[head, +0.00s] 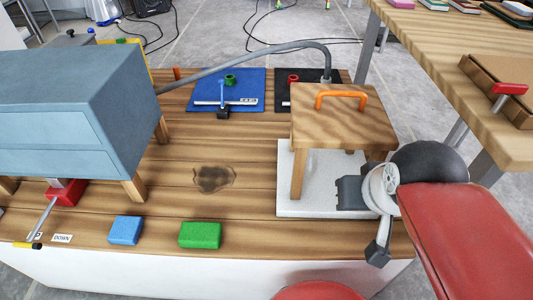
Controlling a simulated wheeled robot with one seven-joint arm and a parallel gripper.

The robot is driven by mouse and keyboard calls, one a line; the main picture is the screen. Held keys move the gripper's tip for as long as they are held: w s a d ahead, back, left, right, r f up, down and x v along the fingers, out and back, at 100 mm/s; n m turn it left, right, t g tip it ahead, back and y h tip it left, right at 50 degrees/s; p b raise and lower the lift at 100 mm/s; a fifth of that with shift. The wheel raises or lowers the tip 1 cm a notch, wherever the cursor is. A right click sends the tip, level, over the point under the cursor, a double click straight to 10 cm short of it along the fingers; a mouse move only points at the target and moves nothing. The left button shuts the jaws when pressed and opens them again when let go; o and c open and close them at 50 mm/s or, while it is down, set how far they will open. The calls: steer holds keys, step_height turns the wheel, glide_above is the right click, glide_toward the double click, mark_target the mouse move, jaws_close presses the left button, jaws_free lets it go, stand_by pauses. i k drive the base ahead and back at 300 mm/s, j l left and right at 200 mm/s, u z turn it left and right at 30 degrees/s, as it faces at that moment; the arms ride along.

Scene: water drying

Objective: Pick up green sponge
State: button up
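A green sponge (200,234) lies flat near the front edge of the wooden platform, at the lower middle of the head view. It is a small block and nothing covers it. My gripper (372,225) is at the platform's right front, beside the white slab, at the end of my red arm. It is well to the right of the sponge and apart from it. Its dark grey and pale end parts are seen at an angle, so I cannot tell how far its fingers are apart. I see nothing held in it.
A blue sponge (126,230) lies left of the green one. A dark wet patch (213,178) is behind them. A blue-grey cabinet (75,110) stands at the left. A small wooden table (342,118) stands on the white slab (310,205). The boards around the green sponge are clear.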

mark_target(198, 234)
steer(key=u, duration=1.55)
